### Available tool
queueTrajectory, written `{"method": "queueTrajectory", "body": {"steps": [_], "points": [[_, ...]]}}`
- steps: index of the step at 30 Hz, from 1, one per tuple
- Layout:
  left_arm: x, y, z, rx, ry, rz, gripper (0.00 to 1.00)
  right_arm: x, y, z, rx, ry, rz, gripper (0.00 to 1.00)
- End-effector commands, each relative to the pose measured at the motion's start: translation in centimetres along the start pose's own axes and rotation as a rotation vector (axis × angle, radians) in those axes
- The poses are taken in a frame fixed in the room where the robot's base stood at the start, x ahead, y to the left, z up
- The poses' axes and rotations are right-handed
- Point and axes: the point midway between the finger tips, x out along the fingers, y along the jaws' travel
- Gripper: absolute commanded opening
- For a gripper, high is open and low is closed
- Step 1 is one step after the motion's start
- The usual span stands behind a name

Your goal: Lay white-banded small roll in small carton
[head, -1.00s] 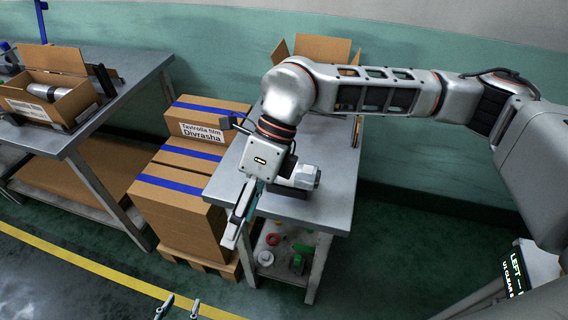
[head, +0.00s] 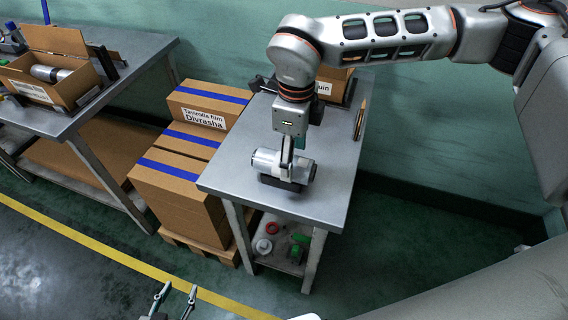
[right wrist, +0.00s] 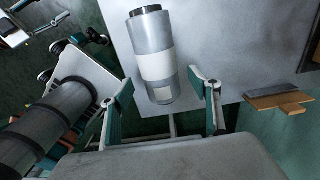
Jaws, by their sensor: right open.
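A silver roll (head: 264,160) lies on its side on the metal table in the middle. The right wrist view shows the roll with its white band (right wrist: 157,65). My right gripper (head: 286,172) points down over the roll, open, with its fingers either side of the roll's near end in the wrist view; I cannot tell whether they touch it. An open carton (head: 331,88) with a partly hidden label stands at the table's back, partly behind my right arm. My left gripper (head: 175,297) is open and empty at the bottom edge of the head view.
Another open carton (head: 33,93) holding a silver roll (head: 50,73) stands on the left table. Large blue-striped boxes (head: 180,165) are stacked beside the middle table (head: 335,175). The front part of the tabletop is clear.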

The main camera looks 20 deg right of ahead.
Motion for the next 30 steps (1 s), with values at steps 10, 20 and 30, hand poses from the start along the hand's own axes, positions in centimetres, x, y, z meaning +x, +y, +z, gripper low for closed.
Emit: {"method": "queueTrajectory", "body": {"steps": [10,20,30], "points": [[0.0,0.0,-0.1,0.0,0.0,0.0,0.4,2.5,0.0,0.0,0.001,0.0,0.0,0.62],[0.0,0.0,0.0,0.0,0.0,0.0,0.4,2.4,0.0,0.0,0.0,0.0,0.0,0.14],[0.0,0.0,-0.1,0.0,0.0,0.0,0.4,2.1,0.0,0.1,0.001,-0.002,-0.001,0.14]]}}
